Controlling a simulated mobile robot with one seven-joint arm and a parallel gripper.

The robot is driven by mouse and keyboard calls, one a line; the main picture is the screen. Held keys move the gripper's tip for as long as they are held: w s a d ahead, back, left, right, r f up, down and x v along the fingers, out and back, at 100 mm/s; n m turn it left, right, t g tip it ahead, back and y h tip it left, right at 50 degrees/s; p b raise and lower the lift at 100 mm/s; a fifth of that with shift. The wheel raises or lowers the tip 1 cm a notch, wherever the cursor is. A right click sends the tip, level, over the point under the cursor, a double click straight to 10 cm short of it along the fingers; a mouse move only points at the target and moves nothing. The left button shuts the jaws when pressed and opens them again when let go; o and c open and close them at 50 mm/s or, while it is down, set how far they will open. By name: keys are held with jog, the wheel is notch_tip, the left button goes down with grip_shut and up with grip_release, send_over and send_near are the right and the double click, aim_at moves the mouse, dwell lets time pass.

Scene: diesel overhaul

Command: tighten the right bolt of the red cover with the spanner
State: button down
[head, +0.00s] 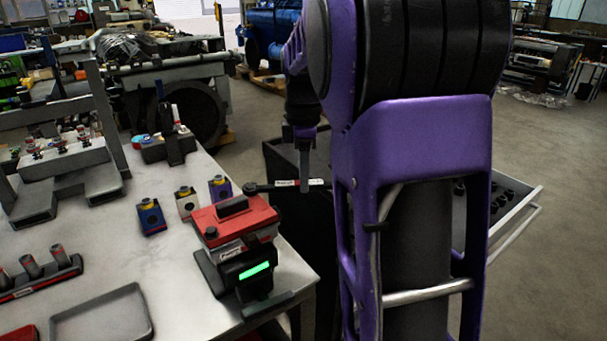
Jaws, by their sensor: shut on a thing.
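The red cover (265,213) sits on a block near the right edge of the steel table, with a dark raised part in its middle. A dark bolt (211,232) shows at its near left corner. The spanner (275,185) is dark with a pale printed label and lies about level. Its left end is at the cover's far right corner and hides the right bolt there; I cannot tell whether it is seated on it. My gripper (304,184) points down, right of the cover and beyond the table edge, shut on the spanner near its label.
A device with a green display (256,271) stands just in front of the cover. Blue (151,218), white and purple blocks stand behind it to the left. An empty grey tray (100,318) lies at the near left. A dark cabinet with an open drawer (505,205) is at right, partly behind my arm.

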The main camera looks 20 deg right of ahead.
jog(key=s+m, duration=0.1)
jog(key=s+a+m, duration=0.1)
jog(key=shift+s+m, duration=0.1)
jog(key=shift+m, duration=0.2)
jog(key=s+a+m, duration=0.1)
jog(key=s+m, duration=0.1)
jog(key=shift+a+m, duration=0.3)
dwell(0.3)
jog(key=a+m, duration=0.1)
jog(key=s+a+m, duration=0.1)
jog(key=shift+s+m, duration=0.2)
jog(key=shift+m, duration=0.1)
